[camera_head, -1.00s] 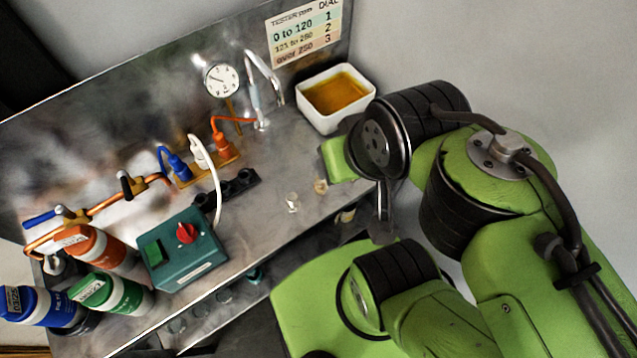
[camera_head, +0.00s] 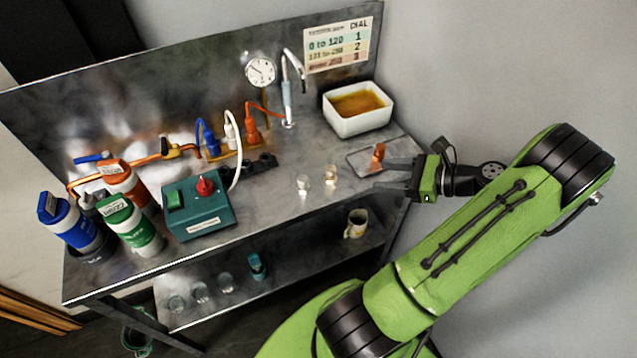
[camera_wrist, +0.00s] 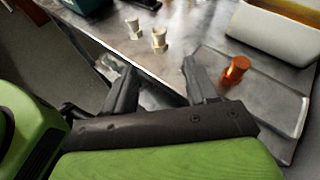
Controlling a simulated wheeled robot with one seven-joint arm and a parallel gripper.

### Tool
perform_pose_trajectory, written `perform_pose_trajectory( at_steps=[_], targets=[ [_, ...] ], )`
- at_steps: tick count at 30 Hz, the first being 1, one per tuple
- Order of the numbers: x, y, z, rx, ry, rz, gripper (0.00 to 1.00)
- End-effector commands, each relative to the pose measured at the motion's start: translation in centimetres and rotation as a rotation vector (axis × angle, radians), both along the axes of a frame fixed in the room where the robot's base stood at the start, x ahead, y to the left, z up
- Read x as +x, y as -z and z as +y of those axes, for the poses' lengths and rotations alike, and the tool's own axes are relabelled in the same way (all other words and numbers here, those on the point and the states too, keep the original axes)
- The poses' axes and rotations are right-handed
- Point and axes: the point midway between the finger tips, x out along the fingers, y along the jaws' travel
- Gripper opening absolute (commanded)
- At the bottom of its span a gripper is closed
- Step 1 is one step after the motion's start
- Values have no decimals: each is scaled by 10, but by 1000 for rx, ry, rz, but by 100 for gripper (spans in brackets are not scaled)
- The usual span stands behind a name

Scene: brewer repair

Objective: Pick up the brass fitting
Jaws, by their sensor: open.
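Three small fittings stand on the steel counter. The pale yellowish one, which looks like the brass fitting (camera_head: 330,175), stands in the middle and also shows in the wrist view (camera_wrist: 159,40). A silvery fitting (camera_head: 303,184) is left of it. A copper-orange fitting (camera_head: 378,155) stands on a thin grey plate (camera_wrist: 284,103) to the right. My gripper (camera_head: 377,174) is open and empty at the counter's right end, pointing left. In the wrist view, the brass fitting lies just beyond the gap between my fingertips (camera_wrist: 160,64), apart from them. The copper fitting is outside the right finger.
A white basin of amber liquid (camera_head: 358,122) stands at the back right. A teal box with a red knob (camera_head: 198,206), bottles (camera_head: 132,226) and coloured pipe connectors (camera_head: 250,132) fill the left and back. A lower shelf holds a mug (camera_head: 356,224) and several cups.

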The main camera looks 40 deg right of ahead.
Motion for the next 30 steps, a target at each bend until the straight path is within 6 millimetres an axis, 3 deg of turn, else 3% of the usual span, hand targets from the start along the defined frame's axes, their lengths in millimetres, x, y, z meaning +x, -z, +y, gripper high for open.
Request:
perform_pose_trajectory(
  at_steps=[9,21,30],
  targets=[
    [66,33,32,-2,-11,2,57],
    [119,51,58,-5,-11,2,57],
    [127,52,61,-5,-6,4,56]
  ],
)
